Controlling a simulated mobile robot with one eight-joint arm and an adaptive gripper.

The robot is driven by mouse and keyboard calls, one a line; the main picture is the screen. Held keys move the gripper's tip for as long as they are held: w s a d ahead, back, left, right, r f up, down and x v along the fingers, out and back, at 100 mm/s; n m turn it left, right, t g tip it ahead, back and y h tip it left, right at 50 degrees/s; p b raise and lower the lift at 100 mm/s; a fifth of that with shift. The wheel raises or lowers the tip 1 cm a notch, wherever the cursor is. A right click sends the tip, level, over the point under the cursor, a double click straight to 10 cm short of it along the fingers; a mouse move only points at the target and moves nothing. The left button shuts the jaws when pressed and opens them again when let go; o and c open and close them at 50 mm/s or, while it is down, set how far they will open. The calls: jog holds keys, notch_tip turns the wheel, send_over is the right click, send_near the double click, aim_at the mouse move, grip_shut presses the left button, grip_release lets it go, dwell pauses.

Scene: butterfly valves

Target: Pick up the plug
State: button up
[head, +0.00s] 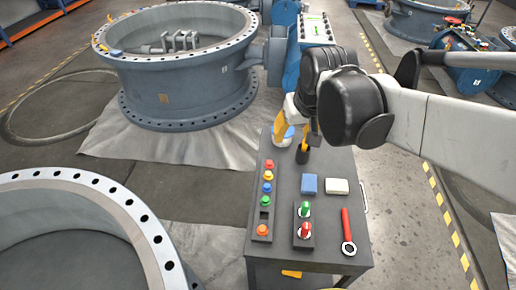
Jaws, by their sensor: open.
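Several coloured plugs sit in a dark strip holder (262,205) on the cart top: a red plug (269,164), a yellow plug (268,175), a blue plug (266,187), a green plug (265,200) and an orange plug (262,229). One slot between the green and orange ones looks empty. A second dark holder bears a green-topped plug (304,208) and a red-topped plug (305,230). I cannot tell which one is the plug meant.
Large grey valve rings stand at the back left (180,85) and front left (150,235).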

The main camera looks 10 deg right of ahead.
jog(key=w+f+g+p, duration=0.15)
jog(key=w+f, duration=0.25)
jog(key=w, duration=0.5)
jog(key=g+b, duration=0.1)
jog(key=g, duration=0.2)
send_over(269, 162)
notch_tip(269, 162, down, 24)
jog(key=shift+s+f, duration=0.1)
notch_tip(269, 162, down, 6)
jog(key=b, duration=0.3)
jog(key=shift+r, duration=0.25)
jog(key=c, duration=0.9)
